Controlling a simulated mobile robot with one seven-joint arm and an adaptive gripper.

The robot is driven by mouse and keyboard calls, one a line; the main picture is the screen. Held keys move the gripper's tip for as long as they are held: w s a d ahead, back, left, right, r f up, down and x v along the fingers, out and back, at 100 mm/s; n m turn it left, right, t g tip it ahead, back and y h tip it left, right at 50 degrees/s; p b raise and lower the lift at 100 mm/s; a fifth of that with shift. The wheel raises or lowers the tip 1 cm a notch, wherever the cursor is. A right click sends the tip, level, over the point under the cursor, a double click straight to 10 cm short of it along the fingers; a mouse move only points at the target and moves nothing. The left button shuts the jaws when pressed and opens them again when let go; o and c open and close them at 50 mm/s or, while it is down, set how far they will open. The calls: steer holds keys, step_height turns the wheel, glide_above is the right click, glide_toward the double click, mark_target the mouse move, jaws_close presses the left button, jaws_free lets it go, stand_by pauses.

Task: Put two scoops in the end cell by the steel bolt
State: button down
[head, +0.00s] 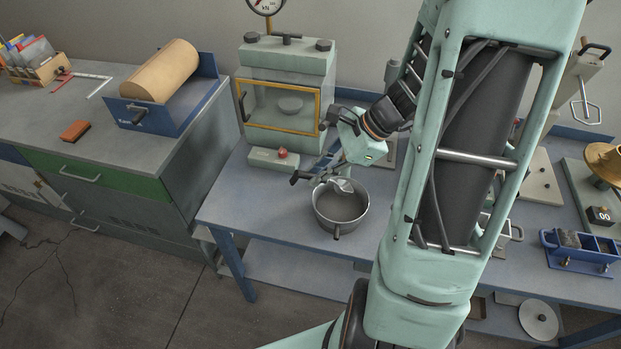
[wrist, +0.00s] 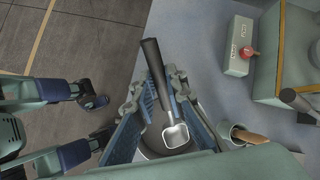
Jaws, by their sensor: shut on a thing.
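My gripper (head: 328,178) is shut on a scoop (wrist: 175,134) with a dark handle and a small bright metal head. In the head view the scoop's head (head: 342,186) is over the mouth of a round metal pan (head: 318,208); I cannot tell whether it touches the grey contents. The pan partly shows behind the scoop in the wrist view (wrist: 150,153). A blue mould with cells (head: 585,262) stands at the far right of the bench. Its left end cell holds a rough grey heap (head: 569,239). Small bolts show on its front, but their metal is unclear.
A pale green cabinet (head: 287,60) with a yellow-framed window stands behind the pan. A small box with a red button (head: 272,160) sits before it. My arm hides the bench between pan and mould. Bare bench (head: 250,205) lies left of the pan.

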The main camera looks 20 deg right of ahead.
steer(key=shift+d+f+y+b, duration=0.75)
steer(key=shift+d+f+y, duration=0.05)
steer(key=shift+y, duration=0.1)
step_height(320, 180, down, 6)
steer(key=b, duration=0.5)
steer(key=shift+f+y, duration=0.15)
steer(key=shift+y, duration=0.15)
steer(key=shift+d, duration=0.1)
